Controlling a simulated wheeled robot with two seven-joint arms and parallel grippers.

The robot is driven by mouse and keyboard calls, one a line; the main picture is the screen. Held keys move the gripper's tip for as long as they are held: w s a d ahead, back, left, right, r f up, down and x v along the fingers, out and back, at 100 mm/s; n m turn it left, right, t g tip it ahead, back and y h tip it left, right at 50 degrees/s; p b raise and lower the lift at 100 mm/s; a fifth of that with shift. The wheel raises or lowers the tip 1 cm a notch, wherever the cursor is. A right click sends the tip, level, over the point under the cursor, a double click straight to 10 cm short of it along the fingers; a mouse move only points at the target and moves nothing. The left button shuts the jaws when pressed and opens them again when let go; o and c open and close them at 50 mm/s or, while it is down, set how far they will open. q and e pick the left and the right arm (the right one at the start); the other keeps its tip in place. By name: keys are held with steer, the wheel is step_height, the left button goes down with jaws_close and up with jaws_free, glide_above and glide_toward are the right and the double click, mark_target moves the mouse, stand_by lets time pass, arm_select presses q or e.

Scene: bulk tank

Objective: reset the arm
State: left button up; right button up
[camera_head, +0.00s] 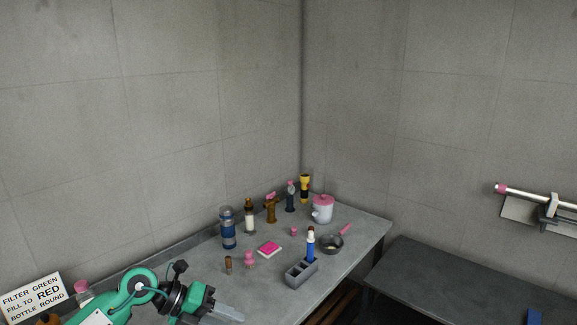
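My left arm, green and black, comes in at the lower left of the head view. My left gripper (229,312) shows its grey fingers over the near part of the grey bench (345,262), left of the grey holder block. The fingers look pale and partly blend with the bench top, so I cannot tell whether they are open or shut. No object shows clearly between them. My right gripper is not in view.
A sign (34,299) stands left.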

arm_select(q)
steer(key=s+d+r+n+t+h, duration=0.2)
steer(key=d+r+n+t+h, duration=0.3)
steer(key=d+r+h, duration=0.25)
steer(key=w+a+n+t+y, duration=0.1)
steer(key=a+n+t+y, duration=0.9)
steer(key=n+t, duration=0.6)
steer(key=s+a+f+n+g+y, duration=0.3)
steer(key=a+f+n+g+y, duration=0.25)
steer(key=f+n+y, duration=0.35)
steer(key=s+a+f+n+g, duration=0.1)
steer(key=s+f+n+g, duration=0.2)
steer(key=s+f+g, duration=0.7)
steer(key=s+f+n+g, duration=0.2)
steer(key=s+f+g, duration=0.2)
steer(key=s+f, duration=0.95)
steer(key=f, duration=1.3)
steer(key=s+f, duration=0.2)
steer(key=f, duration=1.2)
steer(key=s+a+f+g, duration=0.1)
steer(key=s+a+f, duration=0.1)
steer(key=s+f, duration=0.7)
steer(key=s+a+f+g, duration=0.1)
steer(key=s+f, duration=0.7)
steer(key=s, duration=0.1)
steer(key=shift+s+a+f, duration=0.15)
steer(key=shift+a+f, duration=0.2)
steer(key=shift+a, duration=0.05)
